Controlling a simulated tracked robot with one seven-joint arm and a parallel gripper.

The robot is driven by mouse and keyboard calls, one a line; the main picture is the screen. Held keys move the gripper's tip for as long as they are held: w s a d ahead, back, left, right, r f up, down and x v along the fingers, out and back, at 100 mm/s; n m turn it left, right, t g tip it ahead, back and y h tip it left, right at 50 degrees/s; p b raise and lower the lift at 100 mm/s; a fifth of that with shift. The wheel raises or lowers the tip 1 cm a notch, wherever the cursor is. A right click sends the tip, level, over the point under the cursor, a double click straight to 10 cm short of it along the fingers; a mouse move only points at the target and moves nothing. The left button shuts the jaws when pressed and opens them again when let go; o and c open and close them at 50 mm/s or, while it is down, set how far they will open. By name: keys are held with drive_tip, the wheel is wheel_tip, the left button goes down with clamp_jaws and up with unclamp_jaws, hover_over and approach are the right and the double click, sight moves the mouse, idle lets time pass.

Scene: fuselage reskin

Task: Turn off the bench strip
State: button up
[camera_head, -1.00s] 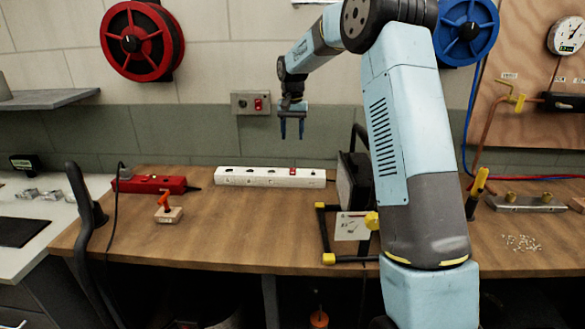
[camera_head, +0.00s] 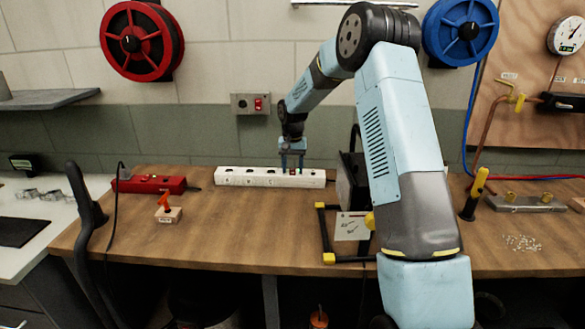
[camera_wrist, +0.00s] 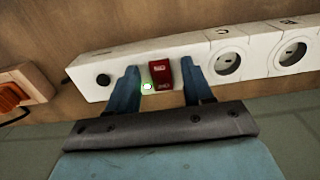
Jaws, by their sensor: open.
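The white bench strip (camera_head: 240,176) lies along the back of the wooden bench, with a row of round sockets. A black round knob or cable entry (camera_wrist: 103,80) is at that end. My gripper (camera_head: 293,170) points down over the switch end of the strip. In the wrist view its two blue fingers stand apart on either side of the switch and light, with nothing held. I cannot tell whether the fingers touch the strip.
A red power strip (camera_head: 150,184) and a small block with an orange lever (camera_head: 168,212) are to the left. A wall box with a red button (camera_head: 250,104) is behind. A black-framed stand (camera_head: 324,235) is close on the right.

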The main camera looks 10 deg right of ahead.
drive_tip(key=shift+f, duration=0.1)
drive_tip(key=shift+c, duration=0.3)
clamp_jaws()
drive_tip(key=shift+w, duration=0.1)
drive_tip(key=shift+w+d+g+y, duration=0.1)
drive_tip(key=shift+w+g+y, duration=0.1)
drive_tip(key=shift+g, duration=0.5)
drive_tip(key=shift+w+g+y, duration=0.1)
drive_tip(key=shift+g+y, duration=0.1)
drive_tip(key=shift+g, duration=0.5)
drive_tip(key=shift+o, duration=0.3)
unclamp_jaws()
